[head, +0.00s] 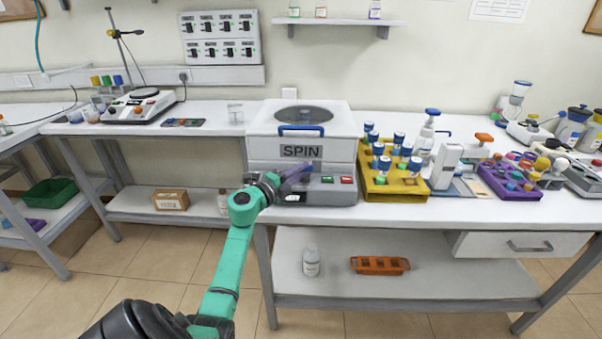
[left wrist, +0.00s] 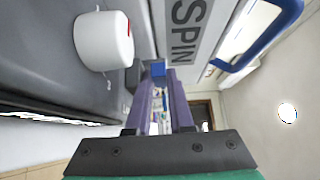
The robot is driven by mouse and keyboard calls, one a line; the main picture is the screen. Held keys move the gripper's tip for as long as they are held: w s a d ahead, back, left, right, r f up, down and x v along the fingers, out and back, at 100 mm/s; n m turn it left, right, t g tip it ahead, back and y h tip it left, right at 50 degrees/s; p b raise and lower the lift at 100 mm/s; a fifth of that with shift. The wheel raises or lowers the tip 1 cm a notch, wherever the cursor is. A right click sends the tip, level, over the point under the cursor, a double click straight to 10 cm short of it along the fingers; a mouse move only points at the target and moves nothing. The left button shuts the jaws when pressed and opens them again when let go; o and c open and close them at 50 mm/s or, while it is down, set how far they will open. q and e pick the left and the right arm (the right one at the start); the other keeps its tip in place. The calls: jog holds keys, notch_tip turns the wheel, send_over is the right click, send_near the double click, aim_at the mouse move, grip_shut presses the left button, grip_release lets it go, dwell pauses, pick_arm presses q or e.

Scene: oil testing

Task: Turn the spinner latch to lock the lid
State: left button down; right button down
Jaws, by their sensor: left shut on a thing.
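The white spinner (head: 262,150), marked SPIN, stands on the bench with its lid (head: 335,123) down. The lid's blue handle (head: 301,128) shows on its front and also in the left wrist view (left wrist: 262,52). My left gripper (head: 301,172) is at the spinner's front, just below the SPIN label. In the left wrist view its purple fingers (left wrist: 160,86) are closed about the small blue latch (left wrist: 158,68) at the fingertips. The fingers and arm hide the latch in the head view. A white round knob (left wrist: 103,40) is beside the fingers. My right gripper is not in view.
A yellow rack (head: 395,190) with blue-capped tubes stands close to the spinner's right. A purple rack (head: 510,185) and bottles are farther right.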

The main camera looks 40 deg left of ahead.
pick_arm(q)
jog(key=shift+a+r, duration=0.15)
jog(key=shift+r, duration=0.15)
jog(key=c, duration=1)
grip_release()
jog(key=shift+o, duration=1)
jog(key=shift+w+f, duration=0.1)
jog(key=shift+f, duration=0.2)
